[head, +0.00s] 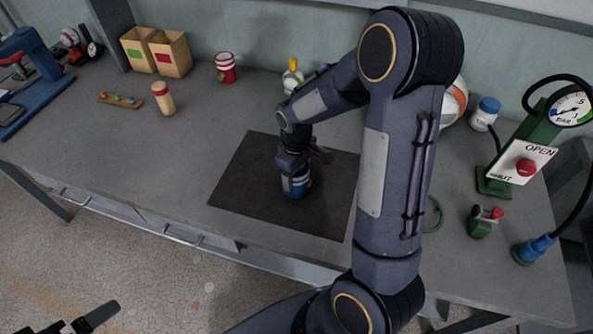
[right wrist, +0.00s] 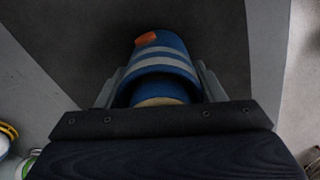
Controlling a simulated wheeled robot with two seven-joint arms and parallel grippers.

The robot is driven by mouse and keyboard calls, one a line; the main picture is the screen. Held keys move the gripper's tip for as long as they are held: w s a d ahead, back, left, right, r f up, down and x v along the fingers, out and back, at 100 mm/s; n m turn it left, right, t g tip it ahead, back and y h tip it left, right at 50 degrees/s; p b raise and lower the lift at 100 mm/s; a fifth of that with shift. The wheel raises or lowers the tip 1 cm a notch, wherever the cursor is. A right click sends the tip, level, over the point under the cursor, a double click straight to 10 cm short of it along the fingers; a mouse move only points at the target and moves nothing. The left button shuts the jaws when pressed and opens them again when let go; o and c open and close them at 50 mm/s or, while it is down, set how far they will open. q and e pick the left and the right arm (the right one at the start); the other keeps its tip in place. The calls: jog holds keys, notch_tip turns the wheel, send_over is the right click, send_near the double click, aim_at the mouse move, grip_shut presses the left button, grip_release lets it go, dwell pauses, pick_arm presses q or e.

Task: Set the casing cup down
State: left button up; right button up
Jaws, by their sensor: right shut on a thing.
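The casing cup (head: 296,184) is blue with pale stripes and a small orange patch. It is upright, or nearly so, over the dark mat (head: 235,185) in the head view. My right gripper (head: 297,170) is shut on it from above, with one finger on each side. The right wrist view shows the cup (right wrist: 163,62) between the two fingers (right wrist: 158,88), with a tan round part inside its near end. I cannot tell whether the cup's base touches the mat. My left gripper (head: 85,322) shows only in part at the bottom left, away from the table.
A green gauge stand with an OPEN/SHUT sign and red button (head: 525,167) is at the right. Two cardboard boxes (head: 158,50), a tan cylinder (head: 163,98) and a red striped cup (head: 225,67) stand at the back left. The mat around the cup is clear.

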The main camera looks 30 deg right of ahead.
jog(key=shift+f, duration=0.2)
jog(key=o, duration=1)
jog(key=shift+r, duration=0.1)
notch_tip(320, 180, up, 12)
jog(key=shift+r, duration=0.1)
jog(key=s+a+r+m+t+y, duration=0.2)
jog(key=s+a+m, duration=0.1)
jog(key=s, duration=0.6)
jog(key=s+a+r+m+t+y, duration=0.1)
jog(key=s+a+r+m+t, duration=0.1)
jog(key=s, duration=0.7)
jog(key=a+m+t, duration=0.1)
jog(key=a, duration=0.1)
jog(key=shift+s+a+t+y, duration=0.2)
jog(key=shift+a+t+y, duration=0.1)
jog(key=shift+a+y, duration=0.1)
